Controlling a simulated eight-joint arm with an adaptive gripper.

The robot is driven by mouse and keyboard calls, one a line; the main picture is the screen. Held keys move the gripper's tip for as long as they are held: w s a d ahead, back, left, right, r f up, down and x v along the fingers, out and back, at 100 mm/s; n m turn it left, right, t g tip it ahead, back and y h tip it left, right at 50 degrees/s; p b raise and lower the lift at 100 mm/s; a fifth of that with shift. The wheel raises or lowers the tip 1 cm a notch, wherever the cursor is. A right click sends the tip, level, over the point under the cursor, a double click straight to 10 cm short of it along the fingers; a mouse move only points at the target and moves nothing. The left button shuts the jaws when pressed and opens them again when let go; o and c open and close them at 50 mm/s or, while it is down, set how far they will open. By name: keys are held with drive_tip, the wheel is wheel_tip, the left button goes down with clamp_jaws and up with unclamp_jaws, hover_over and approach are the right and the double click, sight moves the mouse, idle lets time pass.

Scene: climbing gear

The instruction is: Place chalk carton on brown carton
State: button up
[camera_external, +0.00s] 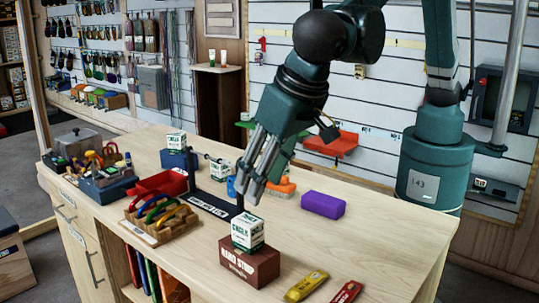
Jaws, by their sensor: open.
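A white and green chalk carton (248,231) sits upright on top of the brown carton (249,266) near the front of the wooden table. Its base rests on the brown carton's top face. My gripper (248,187) is open and empty, with its fingers pointing down, above and behind the chalk carton in the picture. A gap shows between the fingertips and the carton. Two similar small white and green cartons stand farther back, one on a blue box (176,140) and one on the table (220,169).
A wooden tray with coloured rings (155,222), a red tray (158,186) and a filled bin (106,184) stand left. Yellow (306,286) and red (345,293) packets lie at front. The table's right side is clear.

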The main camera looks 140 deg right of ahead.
drive_tip(key=s+a+r+n+t+y, duration=0.15)
drive_tip(key=s+r+n, duration=0.25)
drive_tip(key=s+r, duration=0.55)
drive_tip(key=s+a+r+n+t+y, duration=0.1)
drive_tip(key=s+a+r+n+t, duration=0.3)
drive_tip(key=s, duration=1.1)
drive_tip(key=s+a+f+n, duration=0.1)
drive_tip(key=s+n, duration=0.2)
drive_tip(key=s, duration=0.6)
drive_tip(key=s+a+f+n+t+y, duration=0.1)
drive_tip(key=s+a+f+n, duration=0.1)
drive_tip(key=s, duration=0.6)
drive_tip(key=s+a+f+n+y, duration=0.1)
drive_tip(key=s+f+n, duration=0.1)
drive_tip(key=s+n, duration=0.3)
drive_tip(key=shift+s+a+t, duration=0.15)
drive_tip(key=shift+s+t, duration=0.2)
drive_tip(key=shift+s, duration=2)
